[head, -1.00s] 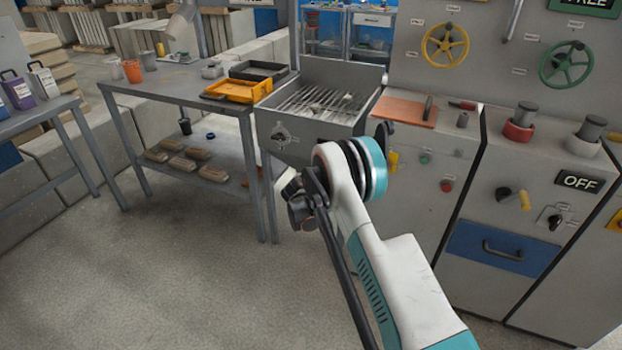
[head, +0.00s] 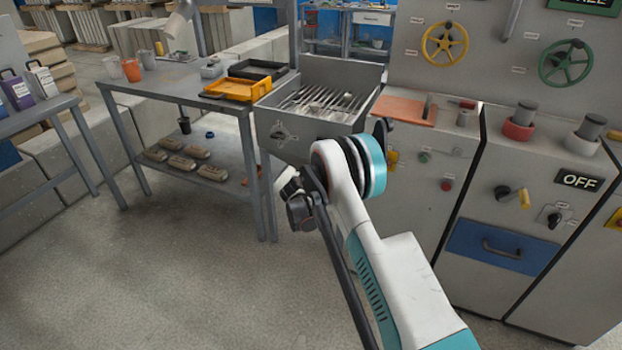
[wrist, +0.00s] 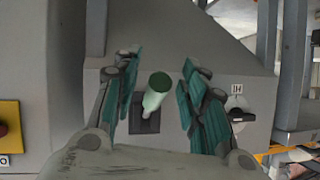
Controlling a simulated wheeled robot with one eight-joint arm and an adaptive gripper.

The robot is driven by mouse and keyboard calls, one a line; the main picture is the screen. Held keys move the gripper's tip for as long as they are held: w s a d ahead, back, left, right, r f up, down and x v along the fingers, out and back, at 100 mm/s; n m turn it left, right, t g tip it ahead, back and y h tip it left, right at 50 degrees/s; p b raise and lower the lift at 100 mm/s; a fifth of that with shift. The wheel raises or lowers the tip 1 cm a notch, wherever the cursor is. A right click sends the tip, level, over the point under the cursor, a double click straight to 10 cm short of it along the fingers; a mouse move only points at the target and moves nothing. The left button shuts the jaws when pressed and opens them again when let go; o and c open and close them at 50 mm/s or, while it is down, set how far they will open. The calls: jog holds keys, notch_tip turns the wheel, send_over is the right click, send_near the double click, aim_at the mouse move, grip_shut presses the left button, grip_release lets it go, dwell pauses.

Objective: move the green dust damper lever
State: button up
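In the wrist view, a green lever (wrist: 156,92) with a round, darker green end stands out from a dark square plate (wrist: 144,122) on a grey panel. The fingers of my gripper (wrist: 168,92), with teal pads, are open on either side of the lever. A gap shows between the lever and each finger, so neither finger seems to touch it. In the head view my own arm covers the gripper, and I cannot make out the lever there.
A black rotary knob (wrist: 238,115) is close to the right finger. A yellow plate (wrist: 8,128) with a red button lies far left. In the head view, a grated basin (head: 312,125) and a grey cabinet (head: 425,185) are close to my arm. Open floor (head: 170,270) lies left.

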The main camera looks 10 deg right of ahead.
jog(key=v, duration=1.1)
jog(key=shift+s, duration=0.1)
jog(key=shift+r, duration=0.1)
jog(key=s+d+r+n+g+y, duration=0.1)
jog(key=s+d+r+n, duration=0.15)
jog(key=s+r, duration=0.8)
jog(key=s+d+r+n+g+y, duration=0.1)
jog(key=s+d+r, duration=0.2)
jog(key=s+r, duration=0.75)
jog(key=s+r+n+g+y, duration=0.1)
jog(key=s+r+n, duration=0.1)
jog(key=s, duration=1.1)
jog(key=s+a+r+n+g+y, duration=0.1)
jog(key=s+r+y, duration=0.1)
jog(key=s, duration=1.2)
jog(key=shift+a+n, duration=0.25)
jog(key=shift+n, duration=0.1)
